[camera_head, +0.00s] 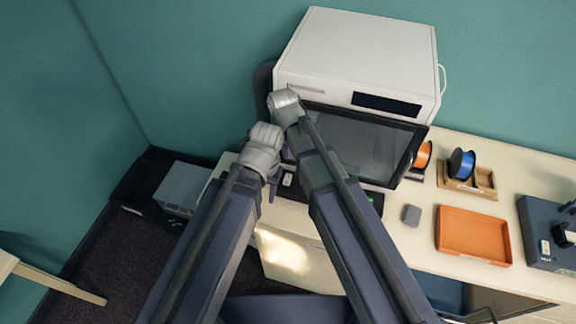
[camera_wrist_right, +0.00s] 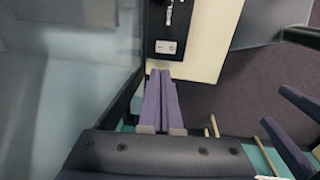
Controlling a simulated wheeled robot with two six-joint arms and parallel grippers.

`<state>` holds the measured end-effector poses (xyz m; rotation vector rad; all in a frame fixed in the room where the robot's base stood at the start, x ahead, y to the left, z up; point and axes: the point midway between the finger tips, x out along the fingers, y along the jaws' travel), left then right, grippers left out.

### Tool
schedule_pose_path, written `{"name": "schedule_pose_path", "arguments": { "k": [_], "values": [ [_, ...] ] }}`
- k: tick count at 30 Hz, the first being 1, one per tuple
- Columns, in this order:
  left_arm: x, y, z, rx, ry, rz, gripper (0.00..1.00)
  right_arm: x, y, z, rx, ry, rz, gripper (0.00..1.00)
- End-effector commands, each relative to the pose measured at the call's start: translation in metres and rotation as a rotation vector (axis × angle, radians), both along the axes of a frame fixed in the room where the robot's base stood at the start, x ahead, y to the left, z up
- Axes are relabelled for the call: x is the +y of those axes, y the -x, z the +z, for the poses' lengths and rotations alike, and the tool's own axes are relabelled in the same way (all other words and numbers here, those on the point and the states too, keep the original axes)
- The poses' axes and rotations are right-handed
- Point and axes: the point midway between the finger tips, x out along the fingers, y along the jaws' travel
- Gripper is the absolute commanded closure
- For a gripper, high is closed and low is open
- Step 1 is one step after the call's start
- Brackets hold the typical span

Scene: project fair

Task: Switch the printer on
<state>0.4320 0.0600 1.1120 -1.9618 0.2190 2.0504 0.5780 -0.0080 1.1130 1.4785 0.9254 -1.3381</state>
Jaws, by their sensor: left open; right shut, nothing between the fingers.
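The printer (camera_head: 365,145) stands against the back wall as a large unit with a white upper box and a dark glazed front. A small white switch plate (camera_head: 288,179) sits low on its black base strip. The plate also shows in the right wrist view (camera_wrist_right: 166,47), just beyond the fingertips. My right gripper (camera_head: 287,108) is over the front's left edge. Its fingers are shut and empty (camera_wrist_right: 162,73), apart from the plate. My left gripper (camera_head: 267,160) is open and empty, beside the printer's front-left corner. The switch's position is too small to tell.
Orange and blue spools (camera_head: 461,163) stand right of the printer. An orange tray (camera_head: 473,235), a small grey block (camera_head: 411,215) and a dark box (camera_head: 545,235) lie on the table. A grey box (camera_head: 180,187) is at left, below table level.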

Motion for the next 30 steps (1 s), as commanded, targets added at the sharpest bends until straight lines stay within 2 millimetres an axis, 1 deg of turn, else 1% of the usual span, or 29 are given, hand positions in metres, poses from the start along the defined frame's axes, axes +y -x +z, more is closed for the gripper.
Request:
{"name": "schedule_pose_path", "arguments": {
  "k": [8, 14, 20, 30],
  "values": [
    [0.0, 0.0, -0.001, 0.0, 0.0, 0.0, 0.5, 0.0, -0.001, -0.001, 0.0, 0.0, 0.0, 1.0],
    [0.0, 0.0, -0.011, 0.0, 0.0, -0.002, 0.5, 0.0, -0.002, -0.011, 0.0, 0.0, 0.0, 1.0],
    [0.0, 0.0, -0.033, 0.0, -0.001, -0.005, 0.5, -0.001, -0.005, -0.033, 0.0, 0.0, 0.0, 1.0],
    [0.0, 0.0, -0.082, 0.001, -0.002, -0.016, 0.5, -0.003, -0.011, -0.082, 0.0, 0.0, -0.001, 1.0]
  ]
}}
